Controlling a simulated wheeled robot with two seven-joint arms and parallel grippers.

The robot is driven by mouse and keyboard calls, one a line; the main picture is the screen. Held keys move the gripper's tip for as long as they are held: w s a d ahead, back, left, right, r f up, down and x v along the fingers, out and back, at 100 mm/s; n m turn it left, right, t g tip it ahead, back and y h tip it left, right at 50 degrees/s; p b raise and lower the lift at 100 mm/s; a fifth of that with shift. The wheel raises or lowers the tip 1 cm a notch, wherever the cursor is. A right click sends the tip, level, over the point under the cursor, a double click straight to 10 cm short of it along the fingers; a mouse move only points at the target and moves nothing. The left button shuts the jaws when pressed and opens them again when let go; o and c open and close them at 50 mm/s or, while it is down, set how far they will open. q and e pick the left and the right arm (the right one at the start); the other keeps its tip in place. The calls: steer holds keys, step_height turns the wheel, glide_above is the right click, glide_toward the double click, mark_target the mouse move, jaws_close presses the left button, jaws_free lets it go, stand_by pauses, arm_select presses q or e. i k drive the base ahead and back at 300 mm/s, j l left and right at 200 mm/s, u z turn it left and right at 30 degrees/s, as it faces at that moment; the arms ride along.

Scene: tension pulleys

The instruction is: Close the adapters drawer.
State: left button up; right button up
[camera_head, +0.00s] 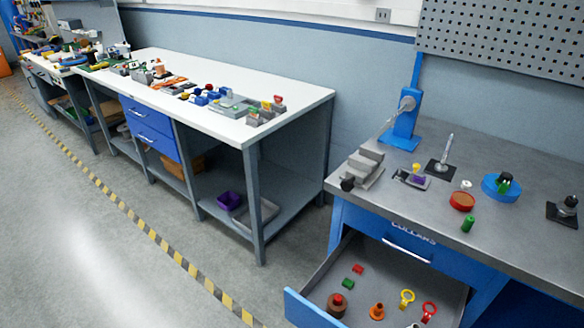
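An open drawer (337,258) sticks out from the front of the grey-topped workbench, its blue front panel (310,312) nearest me at the bottom of the head view. Inside lie red and green blocks, a brown round part, an orange cone and yellow and red rings. I see no label on this drawer's front, so I cannot tell if it is the adapters drawer. Above it is a shut blue drawer front (370,226) with a handle and lettering that seems to read "COLLARS". Neither of my grippers is in view.
A white bench (215,82) with two shut blue drawers (150,128) stands to the left. The floor (120,240) with its striped tape is clear.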

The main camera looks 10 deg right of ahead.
mark_target(388, 271)
steer(key=z, duration=0.8)
